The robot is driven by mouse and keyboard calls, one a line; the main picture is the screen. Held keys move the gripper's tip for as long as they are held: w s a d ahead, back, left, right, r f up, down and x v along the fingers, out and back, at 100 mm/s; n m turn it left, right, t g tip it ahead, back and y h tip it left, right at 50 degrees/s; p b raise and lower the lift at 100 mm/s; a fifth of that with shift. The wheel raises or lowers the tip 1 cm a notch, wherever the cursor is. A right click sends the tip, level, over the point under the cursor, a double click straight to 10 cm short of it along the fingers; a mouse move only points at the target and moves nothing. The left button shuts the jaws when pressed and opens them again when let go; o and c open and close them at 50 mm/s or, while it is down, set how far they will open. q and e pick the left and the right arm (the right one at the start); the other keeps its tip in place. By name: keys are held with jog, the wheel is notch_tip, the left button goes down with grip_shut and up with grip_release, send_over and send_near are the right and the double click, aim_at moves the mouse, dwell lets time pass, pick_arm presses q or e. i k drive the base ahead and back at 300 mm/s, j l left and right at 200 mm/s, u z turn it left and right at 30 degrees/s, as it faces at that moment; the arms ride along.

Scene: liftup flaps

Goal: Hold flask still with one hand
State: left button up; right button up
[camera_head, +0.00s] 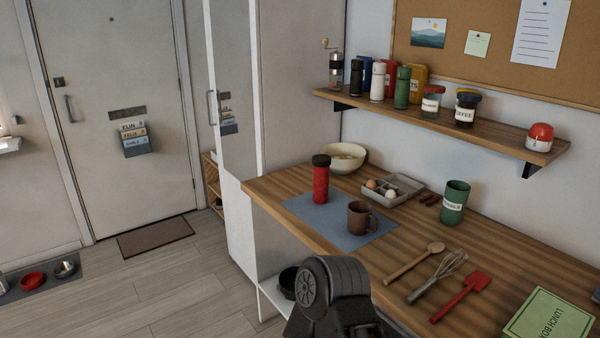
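A red flask (321,184) with a black lid stands upright on a blue-grey mat (302,207) near the left end of the wooden counter (425,262). Neither of my grippers shows in the head view. A black jointed part of one of my arms is at the bottom middle, in front of the counter edge. Nothing touches the visible part of the flask.
A brown mug (359,217) stands on the mat right of the flask. A cream bowl (345,158), egg tray (391,189) and green canister (455,203) are behind. A wall shelf (440,123) holds bottles and jars.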

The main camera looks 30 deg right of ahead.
aim_at(320, 175)
jog(key=i+j+z, duration=0.1)
jog(key=i+z, duration=0.35)
jog(key=i+j+z, duration=0.25)
jog(key=i+z, duration=0.2)
jog(key=i+j+z, duration=0.9)
jog(key=k+j, duration=0.05)
jog(key=j, duration=0.05)
